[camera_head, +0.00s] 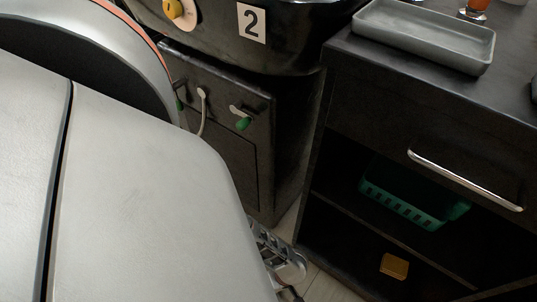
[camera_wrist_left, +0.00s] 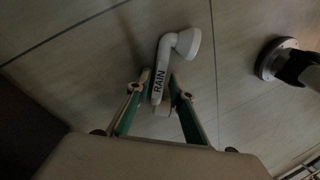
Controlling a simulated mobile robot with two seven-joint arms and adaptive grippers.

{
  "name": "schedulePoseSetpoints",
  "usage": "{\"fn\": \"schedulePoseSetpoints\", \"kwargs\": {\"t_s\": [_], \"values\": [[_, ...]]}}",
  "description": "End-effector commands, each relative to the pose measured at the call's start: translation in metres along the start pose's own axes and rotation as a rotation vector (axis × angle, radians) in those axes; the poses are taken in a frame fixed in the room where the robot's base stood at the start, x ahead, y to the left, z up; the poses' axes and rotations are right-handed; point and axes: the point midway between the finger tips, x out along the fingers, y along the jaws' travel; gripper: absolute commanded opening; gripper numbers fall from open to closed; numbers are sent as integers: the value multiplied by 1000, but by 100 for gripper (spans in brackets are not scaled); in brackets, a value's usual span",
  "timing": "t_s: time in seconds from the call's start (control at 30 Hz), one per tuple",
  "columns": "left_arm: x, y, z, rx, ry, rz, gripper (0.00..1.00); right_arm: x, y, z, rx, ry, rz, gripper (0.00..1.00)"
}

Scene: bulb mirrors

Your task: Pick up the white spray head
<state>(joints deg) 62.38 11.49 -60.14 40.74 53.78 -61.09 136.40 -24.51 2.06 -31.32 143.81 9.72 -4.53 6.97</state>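The white spray head (camera_wrist_left: 182,43), with "RAIN" in black letters on its handle, shows in the left wrist view. Its round head points up and to the right. My left gripper (camera_wrist_left: 160,82) has its fingertips in against both sides of the handle, and looks shut on it. Tiled floor shows behind the spray head, with a dark shadow to its left. In the head view I cannot make out the spray head; grey mechanical parts (camera_head: 284,262) show low beside my large pale arm link. My right gripper is in neither view.
A black cabinet with a drawer handle (camera_head: 464,181) holds a green basket (camera_head: 405,201) and a yellow block (camera_head: 394,266). A grey tray (camera_head: 425,38) lies on top. A black basin has a "2" card (camera_head: 251,22). Hooks (camera_head: 203,94) are on the panel below.

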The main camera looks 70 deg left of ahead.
Motion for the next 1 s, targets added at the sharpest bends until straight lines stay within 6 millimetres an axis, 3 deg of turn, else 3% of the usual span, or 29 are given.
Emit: {"fn": "schedulePoseSetpoints", "kwargs": {"t_s": [0.47, 0.57, 1.0], "values": [[1, 2, 0, -2, -1, 2, 22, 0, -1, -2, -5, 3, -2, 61], [1, 2, 0, 0, 0, 2, 1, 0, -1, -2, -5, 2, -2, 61], [1, 1, -1, 0, 1, 1, 0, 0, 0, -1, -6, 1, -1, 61]]}}
